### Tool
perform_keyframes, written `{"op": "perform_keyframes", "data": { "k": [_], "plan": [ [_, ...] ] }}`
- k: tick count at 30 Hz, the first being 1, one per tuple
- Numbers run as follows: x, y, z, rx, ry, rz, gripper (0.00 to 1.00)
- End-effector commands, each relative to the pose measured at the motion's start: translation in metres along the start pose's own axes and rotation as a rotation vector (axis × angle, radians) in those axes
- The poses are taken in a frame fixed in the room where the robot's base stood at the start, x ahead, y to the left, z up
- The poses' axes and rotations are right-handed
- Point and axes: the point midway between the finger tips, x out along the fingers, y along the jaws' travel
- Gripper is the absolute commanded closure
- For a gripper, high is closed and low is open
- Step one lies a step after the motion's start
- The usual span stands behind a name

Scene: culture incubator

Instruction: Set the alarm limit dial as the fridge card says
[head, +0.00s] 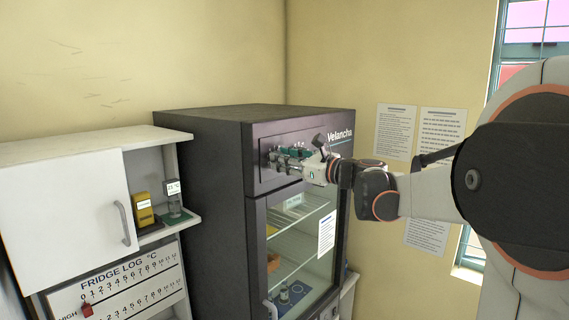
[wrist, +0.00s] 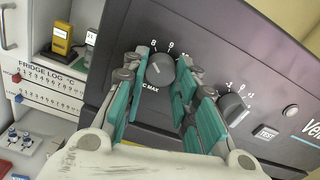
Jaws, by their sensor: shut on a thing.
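My gripper (head: 288,156) is at the dark upper panel of the fridge (head: 205,160). In the wrist view my gripper (wrist: 160,78) has its teal fingers on either side of a round grey dial (wrist: 160,67), shut on it. The dial has a pale mark on its face; "8" and "9" show above it and "C MAX" below. The fridge log card (head: 120,280) is at the lower left. Its "HIGH" row has a red marker (head: 87,309) near the low end. A blue marker (wrist: 18,98) sits on the row below.
A second dial (wrist: 232,108) with "-1", "0", "+1" is close to the right finger. A round button (wrist: 291,111) and a "TEST" button (wrist: 266,132) lie further right. A white cabinet (head: 70,200) and a yellow device (head: 143,209) stand at left.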

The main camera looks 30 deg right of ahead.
Motion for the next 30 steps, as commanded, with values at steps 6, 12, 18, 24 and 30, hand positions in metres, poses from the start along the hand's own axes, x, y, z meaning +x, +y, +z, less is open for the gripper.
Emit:
{"op": "perform_keyframes", "data": {
  "k": [6, 12, 18, 24, 30],
  "plan": [
    [-0.0003, 0.0, -0.0016, -0.173, 0.0, -0.001, 0.97],
    [-0.0003, -0.0002, -0.0011, -0.318, 0.0, 0.0, 0.97],
    [-0.0003, -0.0005, -0.0007, -0.42, 0.0, 0.0, 0.97],
    [-0.0003, -0.0007, -0.0002, -0.475, 0.0, 0.0, 0.97],
    [-0.0003, -0.0008, 0.0001, -0.492, 0.0, 0.0, 0.97]
  ]
}}
